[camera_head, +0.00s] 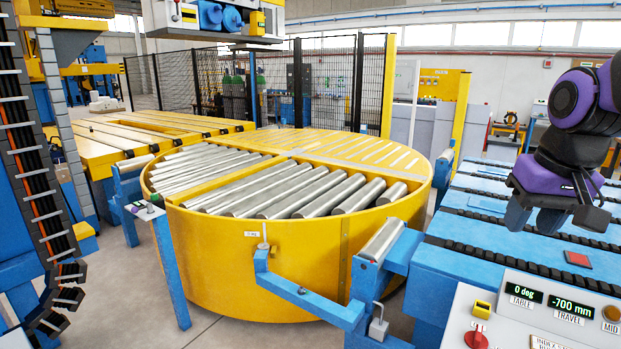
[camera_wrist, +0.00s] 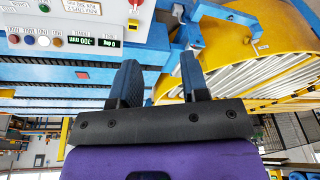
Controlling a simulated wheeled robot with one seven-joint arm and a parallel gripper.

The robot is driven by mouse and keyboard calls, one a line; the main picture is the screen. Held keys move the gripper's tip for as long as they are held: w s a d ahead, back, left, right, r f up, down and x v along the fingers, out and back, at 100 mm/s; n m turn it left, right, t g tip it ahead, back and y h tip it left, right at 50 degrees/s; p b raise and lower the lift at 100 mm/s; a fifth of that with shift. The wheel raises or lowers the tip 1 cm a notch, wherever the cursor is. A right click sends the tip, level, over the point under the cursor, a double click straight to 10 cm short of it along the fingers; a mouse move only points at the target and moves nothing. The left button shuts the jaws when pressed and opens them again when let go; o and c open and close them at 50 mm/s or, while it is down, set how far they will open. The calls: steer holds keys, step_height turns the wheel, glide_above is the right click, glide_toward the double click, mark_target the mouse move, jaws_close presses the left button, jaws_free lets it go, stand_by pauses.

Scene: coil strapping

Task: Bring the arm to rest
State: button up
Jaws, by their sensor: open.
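My gripper (camera_head: 534,222) hangs from my purple and black arm at the right of the head view, over the blue slatted conveyor bed. In the wrist view my gripper (camera_wrist: 160,64) shows two dark fingers set apart with nothing between them. The fingers point down in the head view and appear clear of the control panel (camera_head: 548,322). Part of the bed behind the gripper is hidden.
A big yellow round table (camera_head: 290,262) with steel rollers stands in the middle. The panel reads 0 deg and -700 mm. A small red plate (camera_head: 578,259) lies on the blue bed (camera_head: 470,232). Black mesh fencing (camera_head: 330,85) stands behind.

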steer(key=s+a+r+n+t, duration=0.1)
steer(key=s+a+t, duration=0.1)
steer(key=s, duration=0.9)
steer(key=shift+a+r+n+t, duration=0.15)
steer(key=shift+r+n+t, duration=0.15)
steer(key=shift+r+n, duration=0.1)
